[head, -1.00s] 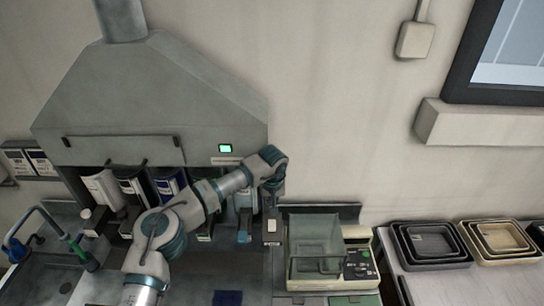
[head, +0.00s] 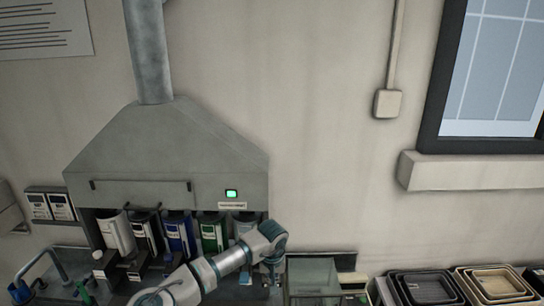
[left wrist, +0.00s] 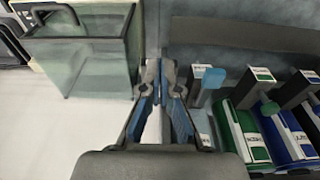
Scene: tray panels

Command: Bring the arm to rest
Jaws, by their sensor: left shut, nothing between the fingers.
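My left arm (head: 205,272) rises from the bottom edge in the head view, with its wrist just right of the canisters under the grey hood. My left gripper (left wrist: 160,72) shows clearly in the left wrist view, its two fingers together and empty. In the head view its fingers are small and hard to make out below the wrist. It is between a clear box on the left and the canisters on the right in the wrist view. I see no contact with either. My right gripper is in neither view.
The grey hood (head: 170,165) stands over several canisters, including a green canister (head: 212,235) and a blue one (head: 178,235). The clear box (head: 313,278) stands right of the arm. Dark nested trays (head: 428,288) and tan nested trays (head: 497,283) sit at the right.

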